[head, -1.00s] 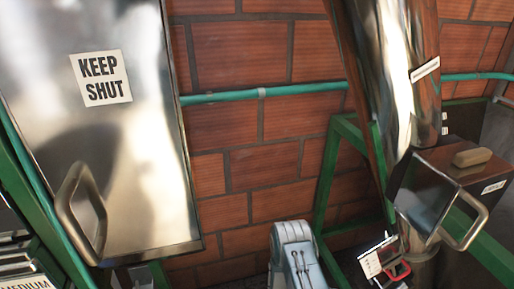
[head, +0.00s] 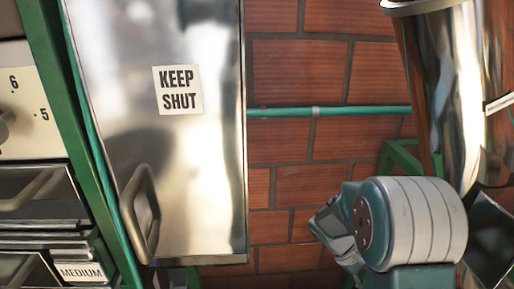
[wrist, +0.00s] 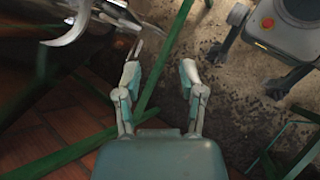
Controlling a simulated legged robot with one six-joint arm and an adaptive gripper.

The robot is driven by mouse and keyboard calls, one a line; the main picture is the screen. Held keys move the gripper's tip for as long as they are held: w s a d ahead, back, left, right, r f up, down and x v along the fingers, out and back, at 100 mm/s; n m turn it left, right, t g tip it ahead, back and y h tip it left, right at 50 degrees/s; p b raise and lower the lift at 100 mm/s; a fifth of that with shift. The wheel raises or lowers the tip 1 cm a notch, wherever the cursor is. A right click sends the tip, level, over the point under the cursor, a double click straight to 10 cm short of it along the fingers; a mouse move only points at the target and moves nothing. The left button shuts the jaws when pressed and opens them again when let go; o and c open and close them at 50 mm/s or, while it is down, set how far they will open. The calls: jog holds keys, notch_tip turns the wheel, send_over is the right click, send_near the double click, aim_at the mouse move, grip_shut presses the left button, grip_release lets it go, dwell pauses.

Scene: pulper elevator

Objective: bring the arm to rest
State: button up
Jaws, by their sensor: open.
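My gripper (wrist: 167,75) shows in the wrist view with its two fingers spread apart and nothing between them. It points down toward a floor strewn with dark bits. A green frame bar (wrist: 165,55) passes behind the fingers. In the head view my arm is raised at the lower right, in front of the brick wall; the fingers are not clear there.
A shiny metal door (head: 195,190) marked "KEEP SHUT" stands left of centre, with a handle (head: 140,213). A metal cylinder (head: 450,90) stands at the right. A green pipe (head: 340,111) crosses the brick wall (head: 295,190). Drawers (head: 40,195) are at the far left.

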jog(key=s+a+r+m+t+y, duration=0.2)
jog(key=s+a+r+t+y, duration=0.2)
jog(key=r, duration=0.5)
jog(key=s+a+r+m+t+y, duration=0.3)
jog(key=s+a+r+t+y, duration=0.1)
jog(key=s+a+r+t, duration=0.3)
jog(key=s+a+r, duration=0.2)
jog(key=s, duration=0.1)
jog(key=shift+s+a, duration=0.15)
jog(key=shift+r, duration=0.1)
